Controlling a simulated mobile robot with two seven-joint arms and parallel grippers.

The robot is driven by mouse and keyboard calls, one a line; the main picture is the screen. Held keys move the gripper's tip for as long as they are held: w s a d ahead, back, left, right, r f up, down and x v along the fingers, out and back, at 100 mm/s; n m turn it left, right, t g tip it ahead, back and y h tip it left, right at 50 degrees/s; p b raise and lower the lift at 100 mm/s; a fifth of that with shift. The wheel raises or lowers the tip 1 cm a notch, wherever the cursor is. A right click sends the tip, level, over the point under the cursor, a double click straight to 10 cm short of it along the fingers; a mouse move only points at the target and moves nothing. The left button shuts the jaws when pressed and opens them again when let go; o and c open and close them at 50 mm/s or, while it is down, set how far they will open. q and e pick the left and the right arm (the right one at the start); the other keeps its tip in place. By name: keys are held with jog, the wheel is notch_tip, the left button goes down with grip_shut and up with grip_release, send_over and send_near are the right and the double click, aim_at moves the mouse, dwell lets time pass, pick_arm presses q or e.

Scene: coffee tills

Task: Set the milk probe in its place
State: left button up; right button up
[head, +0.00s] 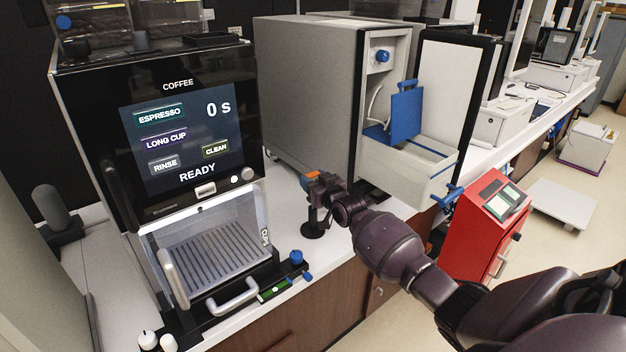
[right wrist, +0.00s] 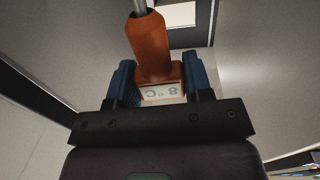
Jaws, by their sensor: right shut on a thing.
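The milk probe (right wrist: 150,50) is an orange handle with a thin metal rod and a small display that reads "8 °C", seen upside down in the right wrist view. My right gripper (right wrist: 163,85) is shut on it, with a blue finger on each side of the display block. In the head view my right gripper (head: 322,184) is in front of the grey cabinet, above the counter. A bit of the orange probe (head: 312,175) shows at its tip; the rest is hidden. A black stand with a round base (head: 314,228) is on the counter just below the gripper. My left gripper is not in view.
The coffee machine (head: 185,130) shows READY at left, with a clear guard over its drip grille. The grey cabinet (head: 310,90) has its door (head: 450,90) open and a white drawer (head: 420,175) pulled out. A red unit (head: 480,235) stands at right.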

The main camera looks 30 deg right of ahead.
jog(key=shift+f+b, duration=0.55)
jog(key=shift+f, duration=0.6)
jog(key=shift+f+b, duration=0.35)
jog(key=shift+f, duration=0.05)
jog(key=o, duration=1)
